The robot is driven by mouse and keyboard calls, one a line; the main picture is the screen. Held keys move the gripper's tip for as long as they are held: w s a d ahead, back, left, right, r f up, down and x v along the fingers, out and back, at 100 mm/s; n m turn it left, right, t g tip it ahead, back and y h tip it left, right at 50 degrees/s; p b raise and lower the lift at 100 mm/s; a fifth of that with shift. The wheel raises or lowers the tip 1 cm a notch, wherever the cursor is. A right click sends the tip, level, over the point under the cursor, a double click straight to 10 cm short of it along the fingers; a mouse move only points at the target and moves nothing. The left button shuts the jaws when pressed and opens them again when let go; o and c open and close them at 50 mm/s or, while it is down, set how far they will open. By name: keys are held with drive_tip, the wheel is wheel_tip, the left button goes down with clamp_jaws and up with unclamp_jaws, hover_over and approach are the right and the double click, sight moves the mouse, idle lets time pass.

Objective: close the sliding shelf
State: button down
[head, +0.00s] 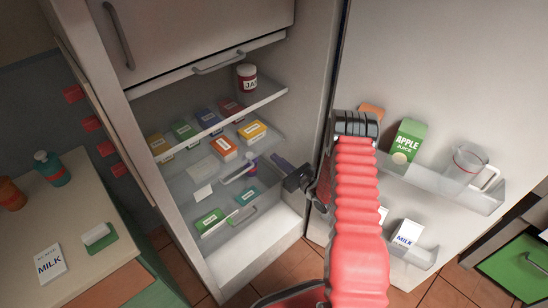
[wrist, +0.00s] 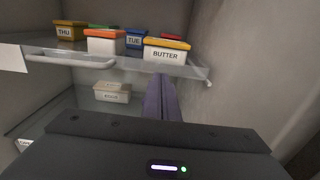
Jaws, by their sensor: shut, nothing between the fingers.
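The open fridge holds clear shelves. The middle shelf, with a bar handle (head: 238,173), carries several small labelled boxes, among them a yellow-lidded box (head: 252,130). In the wrist view a clear shelf (wrist: 190,70) with a white bar handle (wrist: 70,61) carries a butter box (wrist: 166,50) and other lidded boxes. How far this shelf stands out is hard to tell. My gripper (head: 278,161) is shut and empty, its purple fingers pointing into the fridge at the right end of the shelf front. In the wrist view the fingers (wrist: 160,100) appear just below the shelf's edge, contact unclear.
The open fridge door (head: 430,60) is at right, with an apple juice carton (head: 407,142) and a clear pitcher (head: 467,160) in its bin. A jar (head: 246,77) stands on the upper shelf. A counter (head: 85,210) with bottles and a milk carton (head: 50,264) is at left.

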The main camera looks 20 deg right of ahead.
drive_tip(key=v, duration=1)
drive_tip(key=shift+s+f, duration=0.1)
